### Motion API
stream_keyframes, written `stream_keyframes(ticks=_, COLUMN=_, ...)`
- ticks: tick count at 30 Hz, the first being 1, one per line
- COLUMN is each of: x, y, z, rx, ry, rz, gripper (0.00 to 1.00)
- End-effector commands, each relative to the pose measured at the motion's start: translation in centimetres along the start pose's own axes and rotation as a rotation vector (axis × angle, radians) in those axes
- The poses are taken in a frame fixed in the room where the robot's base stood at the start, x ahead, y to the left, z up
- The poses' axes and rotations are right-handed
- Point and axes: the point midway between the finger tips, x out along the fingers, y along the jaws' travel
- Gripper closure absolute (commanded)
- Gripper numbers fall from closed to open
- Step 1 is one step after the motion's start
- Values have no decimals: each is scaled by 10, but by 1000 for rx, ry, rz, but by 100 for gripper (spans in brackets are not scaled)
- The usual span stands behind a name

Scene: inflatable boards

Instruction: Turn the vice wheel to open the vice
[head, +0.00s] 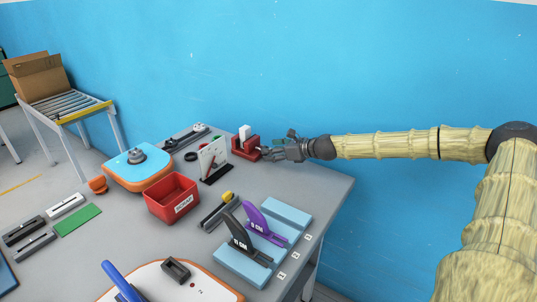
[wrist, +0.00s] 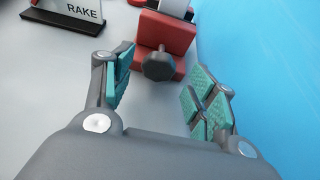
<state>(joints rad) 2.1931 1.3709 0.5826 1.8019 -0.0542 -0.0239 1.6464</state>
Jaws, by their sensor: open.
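The red vice (head: 245,148) stands near the back right edge of the table, by the blue wall, with a white block (head: 244,132) upright in it. In the wrist view the red vice (wrist: 165,34) is at the top centre. Its dark grey wheel (wrist: 158,65) faces me on a short shaft. My gripper (wrist: 158,92) is open, its teal-padded fingers left and right of the wheel, which appears ahead of and between them. I cannot tell if either finger touches it. In the head view my gripper (head: 270,152) is at the vice's right side and hides the wheel.
A white sign reading RAKE (wrist: 75,12) stands left of the vice; it also shows in the head view (head: 213,158). A red SCRAP bin (head: 172,198) and a blue stand with black and purple pieces (head: 243,262) are nearer. The blue wall (wrist: 270,60) is close on the right.

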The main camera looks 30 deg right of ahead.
Motion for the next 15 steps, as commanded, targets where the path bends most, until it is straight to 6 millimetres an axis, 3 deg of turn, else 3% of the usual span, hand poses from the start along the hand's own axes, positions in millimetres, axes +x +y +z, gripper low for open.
stream_keyframes(ticks=15, x=25, y=0, z=-1, rx=0, ry=0, rz=0, gripper=43)
